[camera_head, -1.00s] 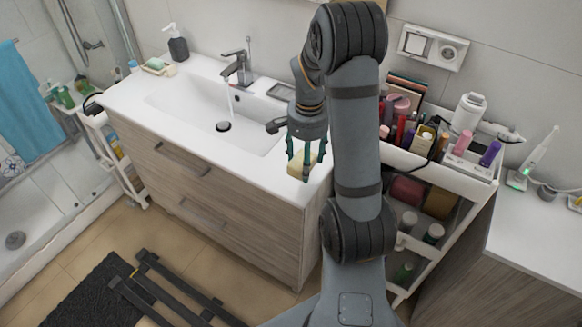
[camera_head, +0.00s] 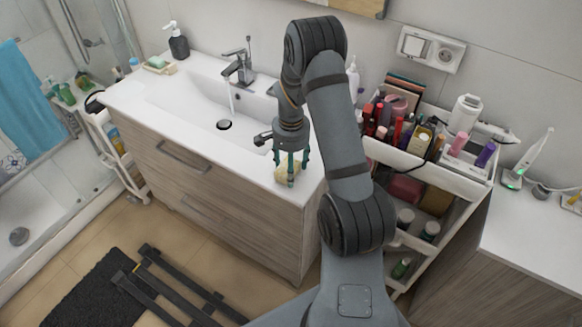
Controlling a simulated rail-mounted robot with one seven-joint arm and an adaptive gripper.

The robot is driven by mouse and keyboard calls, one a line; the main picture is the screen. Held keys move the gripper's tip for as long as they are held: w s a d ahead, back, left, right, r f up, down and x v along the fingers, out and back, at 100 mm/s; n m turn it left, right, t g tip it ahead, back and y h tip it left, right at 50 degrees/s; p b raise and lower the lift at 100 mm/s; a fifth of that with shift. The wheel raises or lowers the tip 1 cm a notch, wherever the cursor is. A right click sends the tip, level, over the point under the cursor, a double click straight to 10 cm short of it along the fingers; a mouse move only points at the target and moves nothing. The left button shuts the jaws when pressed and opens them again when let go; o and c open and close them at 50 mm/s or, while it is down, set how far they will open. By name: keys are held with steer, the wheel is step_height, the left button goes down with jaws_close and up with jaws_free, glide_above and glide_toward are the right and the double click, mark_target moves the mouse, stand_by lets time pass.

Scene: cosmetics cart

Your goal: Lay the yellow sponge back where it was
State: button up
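The yellow sponge (camera_head: 283,174) is between the fingers of my gripper (camera_head: 290,170), over the front right part of the white sink counter (camera_head: 312,168). My gripper points down and is shut on the sponge. The teal fingers cover part of the sponge. I cannot tell whether its underside touches the counter.
Water runs from the faucet (camera_head: 240,66) into the basin (camera_head: 190,103). A soap dish (camera_head: 160,66) and a dark soap dispenser (camera_head: 178,42) stand at the back left. A crowded cosmetics cart (camera_head: 402,152) stands to the right of the sink.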

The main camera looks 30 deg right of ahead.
steer(key=shift+f, duration=0.2)
steer(key=o, duration=1.1)
steer(key=shift+r, duration=0.15)
steer(key=shift+w+r, duration=0.1)
steer(key=shift+r, duration=0.5)
step_height(320, 180, up, 11)
steer(key=shift+b, duration=1.05)
